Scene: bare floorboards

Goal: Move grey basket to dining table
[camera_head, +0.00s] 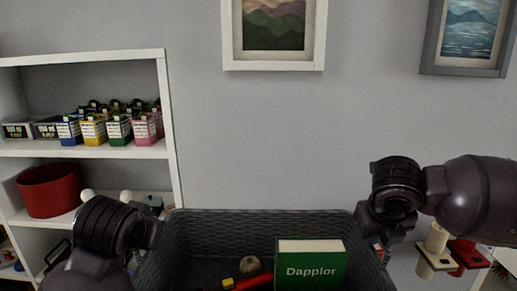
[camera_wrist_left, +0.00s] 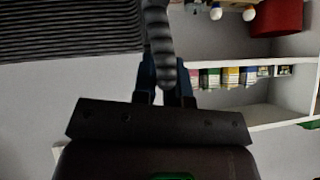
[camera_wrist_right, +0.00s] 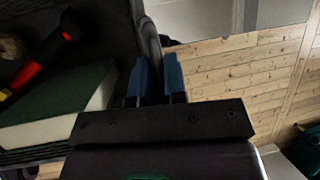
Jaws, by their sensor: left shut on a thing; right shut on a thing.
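The grey basket (camera_head: 215,222) is a dark woven bin at the bottom middle of the head view, held up between my two arms. My left gripper (camera_wrist_left: 168,85) is shut on the basket's rim, which shows as a ribbed strip in the left wrist view (camera_wrist_left: 157,30). My right gripper (camera_wrist_right: 158,80) is shut on the opposite rim, seen in the right wrist view (camera_wrist_right: 147,38). Inside lie a green book (camera_head: 310,268) marked "Dapplor", a red and yellow object (camera_head: 248,281) and a small round brownish thing (camera_head: 250,265). No dining table is in view.
A white shelf unit (camera_head: 170,130) at the left holds several small cartons (camera_head: 118,128) and a red round bin (camera_head: 48,190). Two framed pictures hang on the grey wall (camera_head: 270,130). Red and cream items (camera_head: 462,255) show below my right arm. Wooden floorboards (camera_wrist_right: 235,70) show beside the basket.

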